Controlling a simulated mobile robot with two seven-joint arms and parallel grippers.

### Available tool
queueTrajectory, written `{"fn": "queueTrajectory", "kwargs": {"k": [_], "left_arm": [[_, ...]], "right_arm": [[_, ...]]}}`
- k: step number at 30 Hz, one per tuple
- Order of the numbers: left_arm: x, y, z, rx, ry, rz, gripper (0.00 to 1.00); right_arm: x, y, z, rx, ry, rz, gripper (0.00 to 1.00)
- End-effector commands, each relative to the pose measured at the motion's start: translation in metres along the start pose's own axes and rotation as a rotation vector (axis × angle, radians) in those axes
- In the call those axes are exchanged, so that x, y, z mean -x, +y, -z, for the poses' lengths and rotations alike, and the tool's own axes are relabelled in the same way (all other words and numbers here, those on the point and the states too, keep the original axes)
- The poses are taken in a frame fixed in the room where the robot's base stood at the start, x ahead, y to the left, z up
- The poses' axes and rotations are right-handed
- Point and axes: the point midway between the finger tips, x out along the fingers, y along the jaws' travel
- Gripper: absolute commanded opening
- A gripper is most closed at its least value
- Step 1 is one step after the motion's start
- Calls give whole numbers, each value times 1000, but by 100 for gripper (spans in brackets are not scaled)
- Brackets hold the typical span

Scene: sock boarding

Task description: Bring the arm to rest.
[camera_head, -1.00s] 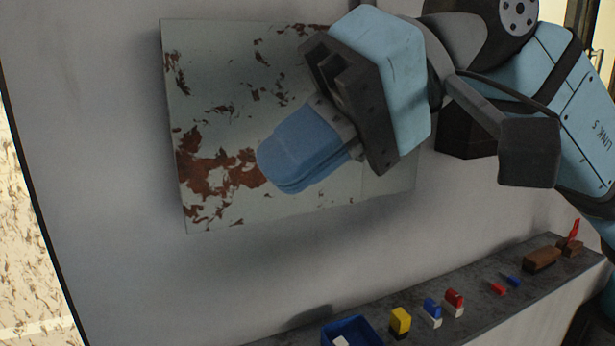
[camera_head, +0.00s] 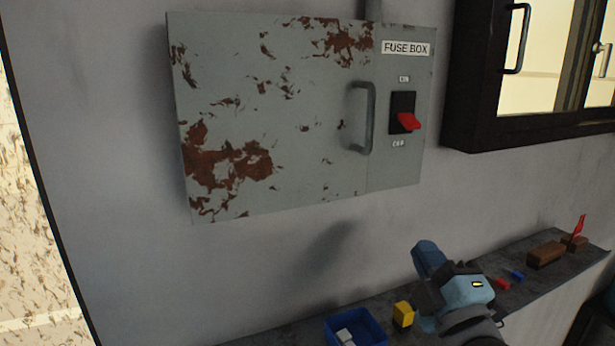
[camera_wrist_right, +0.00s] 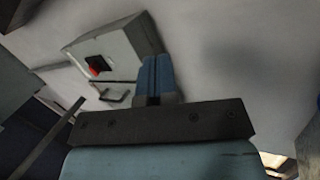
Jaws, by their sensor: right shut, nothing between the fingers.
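My right gripper (camera_head: 425,250) is at the lower right of the head view, in front of the shelf and below the fuse box. Its blue fingers are together and hold nothing. In the right wrist view the shut fingers (camera_wrist_right: 155,74) point up the picture, beside the fuse box in the background. My gripper hides part of the shelf and the things on it. My left gripper is in neither view.
The grey, rusted fuse box (camera_head: 275,120) hangs on the wall, with a handle (camera_head: 370,118) and red switch (camera_head: 408,121). A shelf (camera_head: 545,285) carries a blue bin (camera_head: 375,328), yellow block (camera_head: 403,314) and brown block (camera_head: 546,254). A dark-framed window (camera_head: 478,75) is upper right.

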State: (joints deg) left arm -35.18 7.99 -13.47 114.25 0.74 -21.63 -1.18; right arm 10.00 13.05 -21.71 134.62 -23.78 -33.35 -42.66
Motion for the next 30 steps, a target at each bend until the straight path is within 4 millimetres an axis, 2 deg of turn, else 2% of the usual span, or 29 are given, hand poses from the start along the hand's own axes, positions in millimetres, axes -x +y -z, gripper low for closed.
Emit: {"fn": "queueTrajectory", "kwargs": {"k": [1, 3, 5, 6, 10, 15, 21, 29, 30], "left_arm": [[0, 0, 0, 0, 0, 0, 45], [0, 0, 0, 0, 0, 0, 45], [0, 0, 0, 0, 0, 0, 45], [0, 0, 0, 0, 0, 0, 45], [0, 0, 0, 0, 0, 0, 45], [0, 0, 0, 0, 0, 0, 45], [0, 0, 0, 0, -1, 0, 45], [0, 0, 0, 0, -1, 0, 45], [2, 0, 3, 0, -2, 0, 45]], "right_arm": [[20, -32, -20, -114, -95, 119, 0], [51, -70, -44, -265, -231, 264, 0], [81, -100, -61, -387, -353, 381, 0], [104, -118, -71, -463, -438, 454, 0], [176, -164, -90, -662, -698, 645, 0], [246, -191, -97, -806, -943, 791, 0], [307, -205, -98, -903, -1161, 899, 0], [376, -210, -92, -984, -1420, 1006, 0], [368, -214, -92, -991, -1386, 991, 0]]}}
